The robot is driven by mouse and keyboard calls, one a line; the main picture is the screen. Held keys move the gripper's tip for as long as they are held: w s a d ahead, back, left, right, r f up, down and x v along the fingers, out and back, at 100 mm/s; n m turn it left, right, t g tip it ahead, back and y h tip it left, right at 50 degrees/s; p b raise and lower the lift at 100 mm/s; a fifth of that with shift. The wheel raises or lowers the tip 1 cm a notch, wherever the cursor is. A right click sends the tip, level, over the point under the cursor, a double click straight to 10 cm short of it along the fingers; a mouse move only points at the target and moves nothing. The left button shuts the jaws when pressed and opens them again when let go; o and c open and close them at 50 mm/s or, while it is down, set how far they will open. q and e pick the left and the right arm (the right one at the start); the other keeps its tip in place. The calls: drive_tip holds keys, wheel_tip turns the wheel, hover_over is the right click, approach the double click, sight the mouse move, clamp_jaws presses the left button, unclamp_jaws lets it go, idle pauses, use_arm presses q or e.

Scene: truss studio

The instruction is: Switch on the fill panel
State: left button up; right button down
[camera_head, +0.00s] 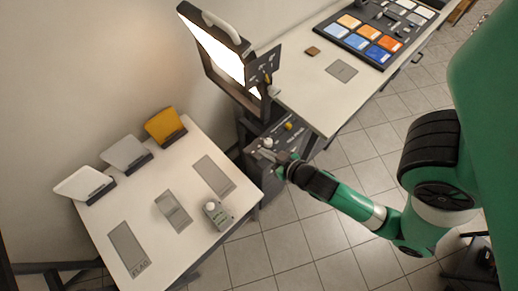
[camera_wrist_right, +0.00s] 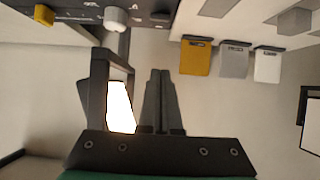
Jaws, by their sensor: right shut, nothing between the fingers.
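The lit panel (camera_head: 222,50) glows white in a dark frame at the top middle; its bright face also shows in the wrist view (camera_wrist_right: 121,108). Below it is a dark control box (camera_head: 262,158) with a white knob (camera_head: 267,142) and a yellow knob (camera_head: 288,126). In the wrist view the white knob (camera_wrist_right: 116,19) and yellow knob (camera_wrist_right: 43,15) are at the top left. My right gripper (camera_head: 283,162) is shut and empty beside the control box, near the white knob; its closed fingers (camera_wrist_right: 160,75) point away from the wrist. Whether it touches the box is unclear. My left gripper is out of view.
A white table (camera_head: 145,195) at the lower left holds yellow, grey and white flaps, grey pads and a small grey device with a knob (camera_head: 216,214). A second table (camera_head: 300,90) holds a colour swatch tray (camera_head: 345,45). Tiled floor is open at the lower middle.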

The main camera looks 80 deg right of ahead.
drive_tip(key=s+a+r, duration=0.1)
drive_tip(key=r, duration=0.1)
drive_tip(key=s+a+r, duration=0.1)
drive_tip(key=s+r, duration=0.1)
drive_tip(key=shift+s+a, duration=0.1)
drive_tip(key=shift+s, duration=0.05)
idle(0.4)
drive_tip(key=w+a+r+m+t, duration=0.15)
drive_tip(key=w+r+t, duration=0.35)
drive_tip(key=w+r, duration=0.65)
drive_tip(key=w+a+r+n+t, duration=0.15)
drive_tip(key=w+r+t, duration=0.25)
drive_tip(key=w+r, duration=0.8)
drive_tip(key=s+a+r+n+t+y+p, duration=0.1)
drive_tip(key=r+p, duration=0.5)
drive_tip(key=r, duration=1.1)
drive_tip(key=s+a+r+n+t+y+p, duration=0.2)
drive_tip(key=a+r+n+t+y+p, duration=0.2)
drive_tip(key=r, duration=1.3)
drive_tip(key=s+a+r+n+t+y+p, duration=0.2)
drive_tip(key=a+r+p, duration=0.4)
drive_tip(key=r, duration=1.2)
drive_tip(key=t+y+p, duration=0.1)
drive_tip(key=p, duration=0.1)
drive_tip(key=shift+n+t+y+p, duration=0.3)
drive_tip(key=shift+y, duration=0.1)
